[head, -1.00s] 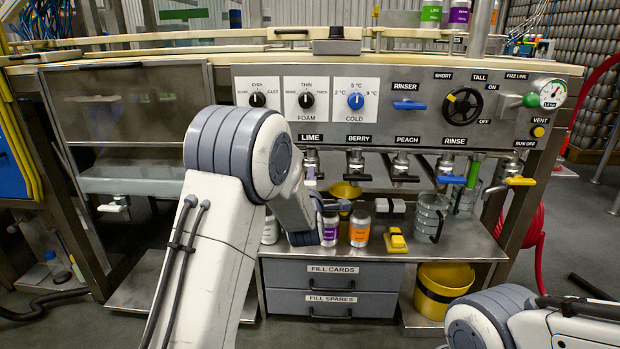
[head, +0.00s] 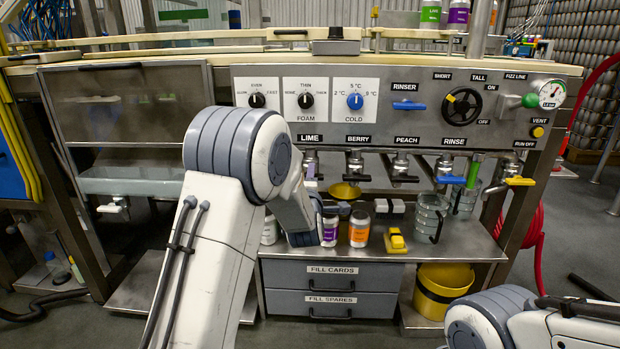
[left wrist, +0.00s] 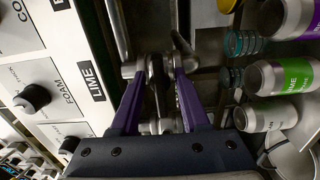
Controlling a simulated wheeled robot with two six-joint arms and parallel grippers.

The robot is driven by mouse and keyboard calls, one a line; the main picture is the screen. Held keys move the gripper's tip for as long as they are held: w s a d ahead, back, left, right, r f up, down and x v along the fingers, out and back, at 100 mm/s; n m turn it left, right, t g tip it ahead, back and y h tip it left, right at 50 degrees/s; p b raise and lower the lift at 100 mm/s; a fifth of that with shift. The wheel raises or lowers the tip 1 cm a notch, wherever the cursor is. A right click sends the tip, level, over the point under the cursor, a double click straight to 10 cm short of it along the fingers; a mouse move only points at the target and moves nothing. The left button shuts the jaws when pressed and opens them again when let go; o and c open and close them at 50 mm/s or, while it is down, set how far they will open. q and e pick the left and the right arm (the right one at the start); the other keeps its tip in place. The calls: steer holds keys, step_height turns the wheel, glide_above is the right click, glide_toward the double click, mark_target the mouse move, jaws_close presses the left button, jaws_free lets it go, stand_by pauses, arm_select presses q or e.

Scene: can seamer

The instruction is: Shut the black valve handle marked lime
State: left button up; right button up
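The LIME label (head: 310,138) is on the steel panel, and the lime valve (head: 311,156) hangs below it, partly behind my left arm. In the left wrist view the LIME label (left wrist: 87,81) is beside my left gripper (left wrist: 158,72). Its two purple fingers are apart, one on each side of the dark, metallic lime valve parts (left wrist: 155,75). I cannot tell whether either finger touches the black handle, or make out the handle's exact angle. My right gripper is out of view; only part of my right arm shows at lower right.
Beside it are the berry valve (head: 355,160), peach valve (head: 401,165) and rinse valve with a blue handle (head: 451,180). Cans, including a purple-labelled one (head: 329,230) and an orange-labelled one (head: 359,229), stand on the shelf below. A yellow bucket (head: 443,280) is underneath.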

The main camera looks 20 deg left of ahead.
arm_select(q)
steer(key=p+v, duration=0.2)
steer(key=v, duration=0.8)
steer(key=shift+s, duration=0.25)
steer(key=shift+d, duration=0.1)
